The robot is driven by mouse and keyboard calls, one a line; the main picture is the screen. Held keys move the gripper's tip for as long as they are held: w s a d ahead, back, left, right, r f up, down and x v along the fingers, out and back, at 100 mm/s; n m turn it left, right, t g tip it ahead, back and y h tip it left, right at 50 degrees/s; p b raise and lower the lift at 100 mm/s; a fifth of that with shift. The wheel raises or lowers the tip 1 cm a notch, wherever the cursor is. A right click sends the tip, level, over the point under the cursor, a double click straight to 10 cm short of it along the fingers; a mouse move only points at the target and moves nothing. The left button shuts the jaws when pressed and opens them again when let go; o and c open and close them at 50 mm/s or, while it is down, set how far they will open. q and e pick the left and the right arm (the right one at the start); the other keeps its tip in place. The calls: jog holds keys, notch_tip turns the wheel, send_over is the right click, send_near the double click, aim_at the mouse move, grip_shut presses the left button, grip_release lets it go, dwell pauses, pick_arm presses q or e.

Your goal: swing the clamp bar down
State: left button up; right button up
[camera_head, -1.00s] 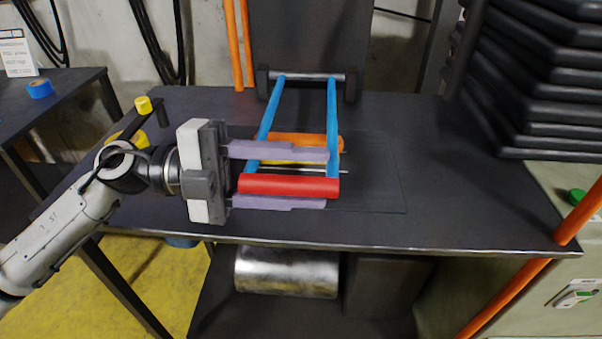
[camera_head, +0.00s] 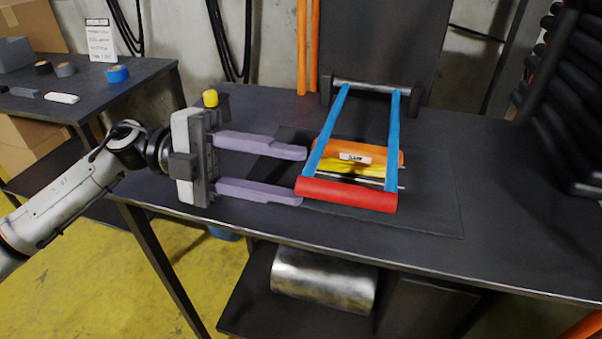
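The clamp bar is a frame with two blue arms (camera_head: 394,130) and a red crossbar (camera_head: 347,195) at its near end. Its far end meets a grey rod (camera_head: 369,88) between dark brackets at the back of the table. The frame lies low over an orange and yellow bundle (camera_head: 358,153) with a small white label. My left gripper (camera_head: 303,175) is open and empty, its two lilac fingers apart and pointing right. The fingertips end just left of the frame, the nearer one close to the red bar's left end; I cannot tell whether they touch. My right gripper is not in view.
A black stack (camera_head: 565,100) rises at the right. A side table at the left holds a blue tape roll (camera_head: 116,74) and a sign (camera_head: 101,40). A metal cylinder (camera_head: 323,278) sits below the tabletop.

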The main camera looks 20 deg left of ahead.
pick_arm(q)
jog(key=shift+a, duration=0.15)
jog(key=shift+a+b, duration=0.3)
jog(key=shift+a, duration=0.5)
jog(key=shift+w+a+b, duration=0.25)
jog(key=shift+a+b, duration=0.05)
jog(key=shift+a, duration=0.7)
jog(key=shift+a+r+b, duration=0.1)
jog(key=shift+a+b, duration=0.25)
jog(key=shift+a, duration=1)
jog(key=a, duration=0.2)
jog(key=shift+s+a+f, duration=0.2)
jog(key=shift+a+f, duration=0.05)
jog(key=shift+a, duration=0.15)
jog(key=shift+w+r, duration=0.1)
jog(key=shift+a+b, duration=0.45)
jog(key=shift+a, duration=0.8)
